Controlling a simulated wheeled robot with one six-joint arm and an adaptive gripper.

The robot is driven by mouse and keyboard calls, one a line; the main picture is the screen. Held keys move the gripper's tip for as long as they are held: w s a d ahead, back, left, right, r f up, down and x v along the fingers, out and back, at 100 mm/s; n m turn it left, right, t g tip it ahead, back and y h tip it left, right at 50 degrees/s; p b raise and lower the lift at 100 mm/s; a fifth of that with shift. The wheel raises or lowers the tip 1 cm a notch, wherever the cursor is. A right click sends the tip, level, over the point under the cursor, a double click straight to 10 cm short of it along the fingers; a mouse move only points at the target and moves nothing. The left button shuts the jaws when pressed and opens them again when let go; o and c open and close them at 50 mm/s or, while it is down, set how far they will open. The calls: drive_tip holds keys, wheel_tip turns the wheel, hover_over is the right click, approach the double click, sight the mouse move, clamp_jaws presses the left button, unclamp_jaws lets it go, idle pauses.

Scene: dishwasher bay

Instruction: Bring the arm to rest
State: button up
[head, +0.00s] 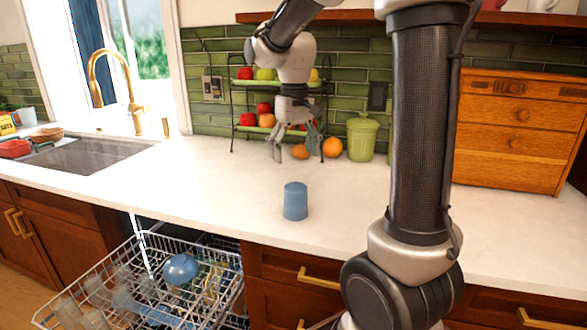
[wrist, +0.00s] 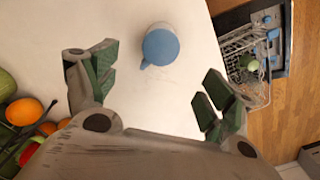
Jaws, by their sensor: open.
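My gripper (head: 289,140) hangs over the counter in the head view, in front of the fruit rack. In the wrist view its two fingers (wrist: 153,88) are spread apart with nothing between them. A blue cup (head: 295,201) stands on the white counter near its front edge. The cup also shows in the wrist view (wrist: 160,46), beyond the fingertips and apart from them. My arm rises on the right of the head view and hides part of the counter and wall.
A two-tier fruit rack (head: 234,118), an orange (head: 332,147) and a green canister (head: 362,137) stand behind my gripper. A wooden drawer box (head: 518,130) is at right. An open dishwasher rack (head: 75,290) with dishes sits below the counter. A sink (head: 80,153) is at left.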

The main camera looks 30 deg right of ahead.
drive_tip(key=shift+r, duration=0.45)
drive_tip(key=s+f, duration=0.2)
drive_tip(key=shift+s+f, duration=0.1)
drive_tip(key=shift+s, duration=0.25)
drive_tip(key=s+r+t, duration=0.1)
drive_tip(key=s+t, duration=0.1)
drive_tip(key=s, duration=0.6)
drive_tip(key=s+d+r+t, duration=0.1)
drive_tip(key=s+r+t, duration=0.1)
drive_tip(key=s, duration=0.7)
drive_tip(key=shift+s+d, duration=0.3)
